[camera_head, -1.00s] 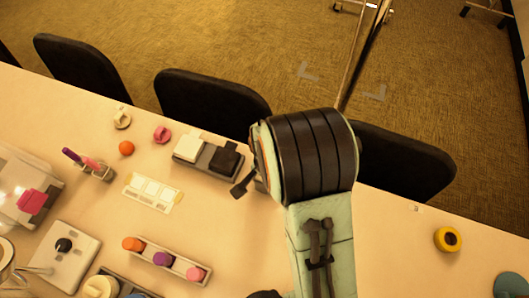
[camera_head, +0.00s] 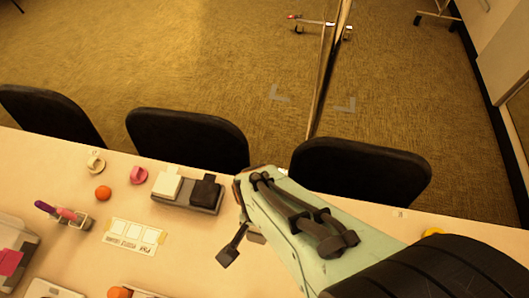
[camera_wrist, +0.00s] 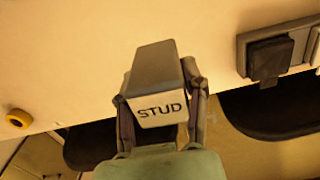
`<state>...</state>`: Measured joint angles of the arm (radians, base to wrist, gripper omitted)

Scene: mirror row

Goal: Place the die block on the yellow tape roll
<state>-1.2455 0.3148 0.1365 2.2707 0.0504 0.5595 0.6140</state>
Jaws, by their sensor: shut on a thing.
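My gripper (camera_wrist: 158,76) is shut on a grey block (camera_wrist: 155,62) whose white face reads "STUD". The block sits between both fingers, clear of the table in the wrist view. I cannot tell whether it is the die block. In the head view my gripper (camera_head: 240,248) shows only in part beside my arm. The yellow tape roll (camera_wrist: 18,119) lies on the table at the left edge of the wrist view, apart from the gripper. In the head view only the top of the tape roll (camera_head: 434,232) shows above my arm.
A grey tray (camera_head: 186,204) holds a white block (camera_head: 167,184) and a black block (camera_head: 205,191). An orange ball (camera_head: 103,193), a pink roll (camera_head: 138,175) and a pen holder (camera_head: 77,221) stand left. Black chairs (camera_head: 360,170) line the far table edge.

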